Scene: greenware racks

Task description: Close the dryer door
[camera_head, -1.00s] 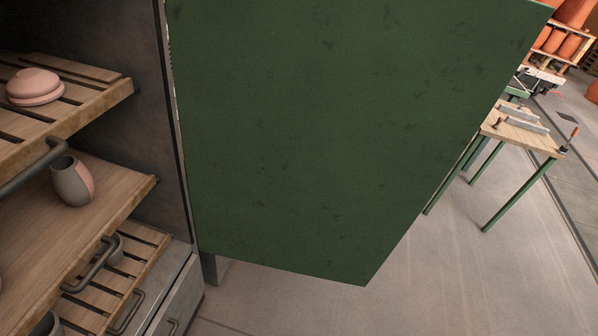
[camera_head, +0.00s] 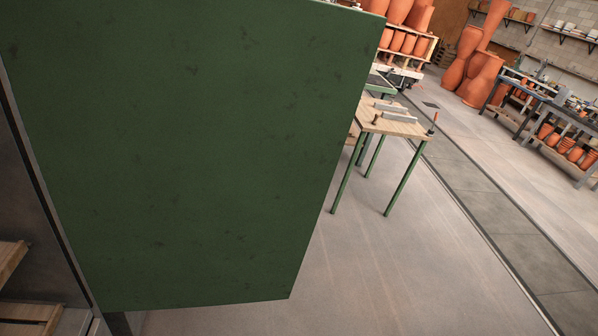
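The dryer door (camera_head: 190,150) is a large flat green panel with dark scuffs. It stands open, swung out from the dryer, and fills the left half of the view. Its hinge side is at the left, and its free edge slants down at the right. The dryer (camera_head: 30,230) shows at the left edge as a dark inner wall with the ends of wooden shelves (camera_head: 28,315) at the lower left. No handle shows on the visible face of the door. My gripper is not in view.
A small wooden table with green legs (camera_head: 393,122) stands beyond the door's free edge. Racks of terracotta pots (camera_head: 408,45) and tall stacked pots (camera_head: 478,65) are farther back. A workbench (camera_head: 560,135) stands at the right. The concrete floor (camera_head: 400,270) right of the door is clear.

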